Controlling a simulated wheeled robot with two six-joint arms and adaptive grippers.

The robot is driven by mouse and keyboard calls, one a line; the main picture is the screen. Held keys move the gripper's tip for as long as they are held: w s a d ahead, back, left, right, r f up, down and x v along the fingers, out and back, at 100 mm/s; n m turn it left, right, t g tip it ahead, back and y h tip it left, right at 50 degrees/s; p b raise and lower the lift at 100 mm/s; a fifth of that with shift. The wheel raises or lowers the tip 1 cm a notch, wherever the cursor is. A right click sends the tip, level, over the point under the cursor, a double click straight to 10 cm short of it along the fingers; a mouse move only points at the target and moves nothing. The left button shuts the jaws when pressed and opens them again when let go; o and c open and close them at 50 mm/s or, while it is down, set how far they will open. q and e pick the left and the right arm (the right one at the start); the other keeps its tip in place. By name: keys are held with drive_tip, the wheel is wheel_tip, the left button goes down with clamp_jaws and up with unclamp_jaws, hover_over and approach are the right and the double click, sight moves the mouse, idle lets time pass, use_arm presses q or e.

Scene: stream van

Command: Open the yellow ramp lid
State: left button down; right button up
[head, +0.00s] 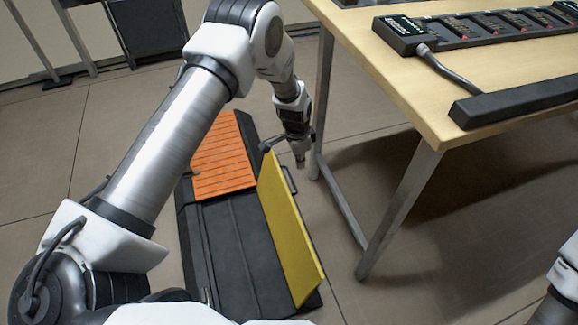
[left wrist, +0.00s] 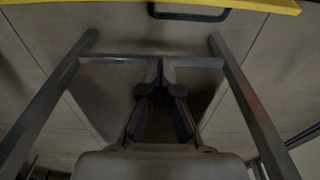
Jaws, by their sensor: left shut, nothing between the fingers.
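The yellow ramp lid (head: 288,232) stands raised on edge along the right side of the black ramp body (head: 230,255). A dark handle (head: 290,180) sticks out from the lid's right face. In the left wrist view the lid's yellow edge (left wrist: 240,4) runs along the top, with the black handle (left wrist: 190,17) just below it. My left gripper (head: 300,162) is shut and empty, close to the far end of the lid and beside the handle, apart from it. Its closed fingers show in the left wrist view (left wrist: 160,75). My right gripper is out of view.
An orange slatted panel (head: 223,158) lies on the ramp's far left part. A wooden table (head: 400,85) with grey metal legs (head: 398,215) stands close to the right of the lid and my left gripper. A black power strip (head: 520,98) lies on it.

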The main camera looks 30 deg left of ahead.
use_arm(q)
drive_tip(key=b, duration=0.5)
hover_over(294, 189)
drive_tip(key=f, duration=0.9)
drive_tip(key=shift+s+a, duration=0.2)
drive_tip(key=shift+s, duration=0.05)
drive_tip(key=shift+s+a, duration=0.2)
drive_tip(key=shift+s, duration=0.05)
drive_tip(key=shift+r, duration=0.15)
